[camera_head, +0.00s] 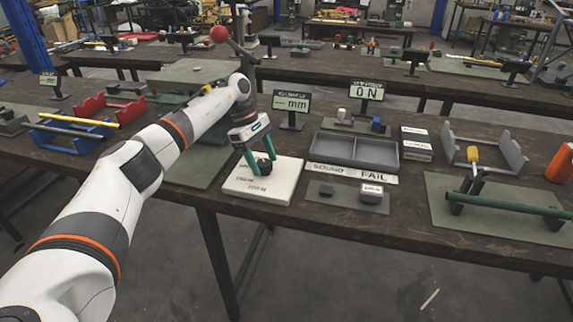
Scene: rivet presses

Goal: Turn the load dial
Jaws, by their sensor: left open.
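A black knob that looks like the load dial (264,169) stands on a white, lettered base plate (245,188) at the table's front edge. My left gripper (259,160) points down over it, with its two green fingers spread to either side of the dial. The jaws are open; I cannot tell whether the fingers touch the dial. The fingers hide part of it. My right gripper is not in view.
A grey two-part tray (353,137) stands right of the plate, with a "FAIL" label in front. Small display signs (291,103) stand behind. A red-ball lever (219,34) rises behind my arm. A green bar (510,204) lies on supports at right.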

